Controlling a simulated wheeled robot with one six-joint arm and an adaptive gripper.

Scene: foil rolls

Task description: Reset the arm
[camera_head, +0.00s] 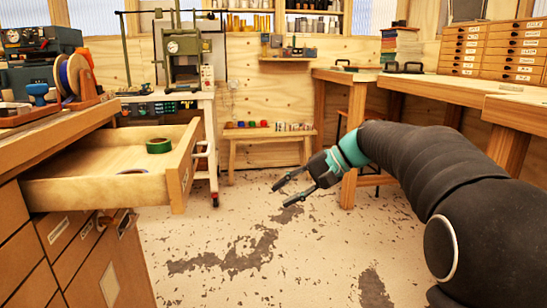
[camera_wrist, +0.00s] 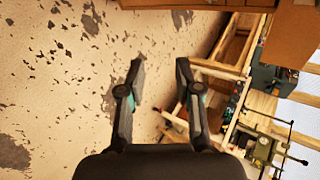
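My gripper (camera_head: 284,192) is in the middle of the head view, at the end of my arm, which comes in from the right. Its two fingers are apart with nothing between them. It hangs in free air over the worn floor, to the right of the open drawer. In the wrist view my gripper (camera_wrist: 158,88) also shows open, with bare floor between and beyond its fingers.
A low bench (camera_head: 268,137) stands at the back wall. A workbench (camera_head: 450,88) lines the right. The middle floor is clear.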

